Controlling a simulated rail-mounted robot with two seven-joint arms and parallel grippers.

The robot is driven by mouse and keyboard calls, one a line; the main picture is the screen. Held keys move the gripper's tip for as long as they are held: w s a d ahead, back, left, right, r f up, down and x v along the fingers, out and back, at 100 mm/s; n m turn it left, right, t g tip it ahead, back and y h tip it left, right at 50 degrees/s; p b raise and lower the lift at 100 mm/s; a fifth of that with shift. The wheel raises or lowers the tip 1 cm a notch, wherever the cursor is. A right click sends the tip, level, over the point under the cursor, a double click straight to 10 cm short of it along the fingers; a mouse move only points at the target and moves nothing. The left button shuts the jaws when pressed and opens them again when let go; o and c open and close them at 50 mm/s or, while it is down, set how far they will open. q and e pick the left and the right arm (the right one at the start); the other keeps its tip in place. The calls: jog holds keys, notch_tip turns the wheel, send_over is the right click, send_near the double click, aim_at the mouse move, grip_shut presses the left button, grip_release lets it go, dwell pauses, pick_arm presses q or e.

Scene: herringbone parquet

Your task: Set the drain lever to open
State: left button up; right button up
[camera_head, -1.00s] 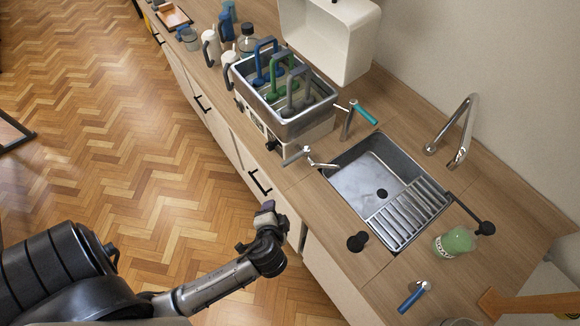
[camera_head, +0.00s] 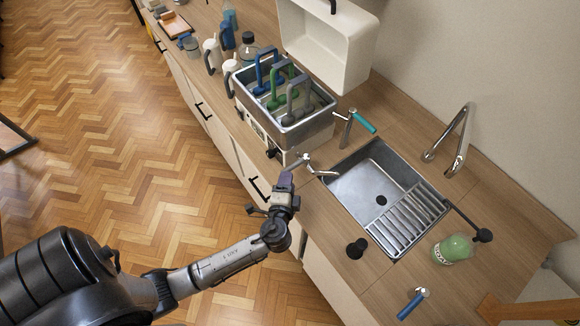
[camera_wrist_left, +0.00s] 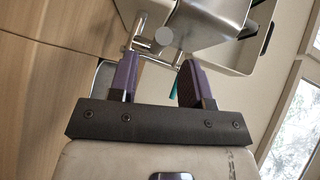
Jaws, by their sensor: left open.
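A metal drain lever (camera_head: 296,163) with a grey handle sits at the front lower corner of the steel bath (camera_head: 312,128), beside a short pipe (camera_head: 324,173) reaching toward the sink. My left gripper (camera_head: 285,180) is just in front of and below the lever, apart from it as far as I can tell. In the wrist view my left gripper (camera_wrist_left: 158,66) has its purple fingers spread and empty. Metal rods and a round metal end (camera_wrist_left: 165,36) show beyond the gap between them. My right gripper is not in view.
A sink (camera_head: 368,180) with a ribbed drainer lies right of the bath. A teal-handled valve (camera_head: 362,121) stands behind the lever. A black knob (camera_head: 356,248), green jar (camera_head: 452,248) and blue-handled valve (camera_head: 412,303) are on the counter. Several tall-handled tools stand in the bath.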

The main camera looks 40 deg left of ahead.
aim_at(290, 168)
pick_arm(q)
jog(key=shift+x, duration=2.85)
grip_shut()
